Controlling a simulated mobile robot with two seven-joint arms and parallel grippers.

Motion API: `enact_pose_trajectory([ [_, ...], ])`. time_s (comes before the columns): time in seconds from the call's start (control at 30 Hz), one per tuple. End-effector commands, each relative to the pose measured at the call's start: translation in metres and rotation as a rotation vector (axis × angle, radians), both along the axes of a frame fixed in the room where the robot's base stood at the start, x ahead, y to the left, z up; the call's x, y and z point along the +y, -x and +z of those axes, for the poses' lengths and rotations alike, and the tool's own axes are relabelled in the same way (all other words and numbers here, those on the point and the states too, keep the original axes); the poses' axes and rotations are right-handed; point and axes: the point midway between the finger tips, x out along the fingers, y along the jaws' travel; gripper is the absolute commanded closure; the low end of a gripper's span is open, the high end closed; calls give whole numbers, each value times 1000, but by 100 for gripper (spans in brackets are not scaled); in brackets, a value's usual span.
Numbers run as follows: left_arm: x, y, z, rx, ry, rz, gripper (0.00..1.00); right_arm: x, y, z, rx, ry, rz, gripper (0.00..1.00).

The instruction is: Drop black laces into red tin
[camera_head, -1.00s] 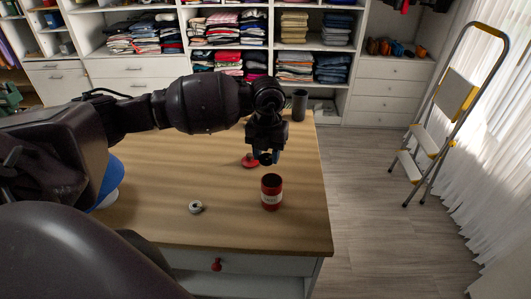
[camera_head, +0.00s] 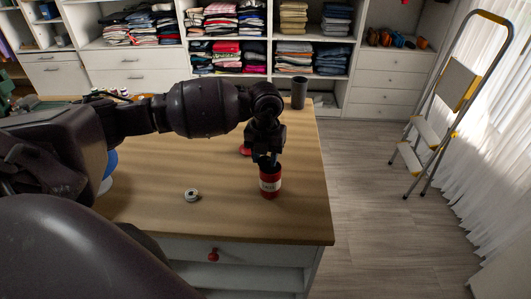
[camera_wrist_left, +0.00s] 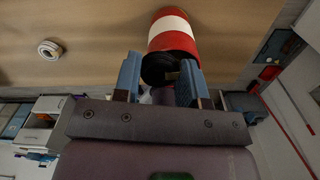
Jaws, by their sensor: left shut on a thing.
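The red tin (camera_head: 270,184) stands upright on the wooden table, with a pale band around it. In the left wrist view the tin (camera_wrist_left: 173,32) shows its dark mouth facing the fingers. My left gripper (camera_head: 266,158) is directly above the tin, its blue fingertips at the rim. It is shut on the black laces (camera_wrist_left: 158,67), a dark bundle between the fingers that is hard to tell from the dark mouth. Whether the laces are inside the rim I cannot tell. My right gripper is not in view.
A red lid (camera_head: 245,150) lies behind the tin. A small white roll (camera_head: 192,195) lies to its left on the table (camera_head: 225,222). A dark cup (camera_head: 299,92) stands at the far edge. Shelves with folded clothes are behind, and a stepladder (camera_head: 455,90) stands right.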

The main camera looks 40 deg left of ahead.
Motion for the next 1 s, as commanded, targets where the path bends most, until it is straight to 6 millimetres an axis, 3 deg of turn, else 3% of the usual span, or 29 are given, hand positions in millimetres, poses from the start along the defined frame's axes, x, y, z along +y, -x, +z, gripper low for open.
enact_pose_trajectory([
  [0.17,0,0,1,-1,0,0,83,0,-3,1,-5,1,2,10],
  [0.2,0,0,1,-1,0,0,59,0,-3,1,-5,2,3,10],
  [0.4,0,0,1,0,0,0,32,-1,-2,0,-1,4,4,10],
  [0.77,1,0,7,-2,-1,1,32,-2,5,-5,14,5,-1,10],
  [1.0,1,-1,44,-4,-1,1,32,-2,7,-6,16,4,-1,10],
])
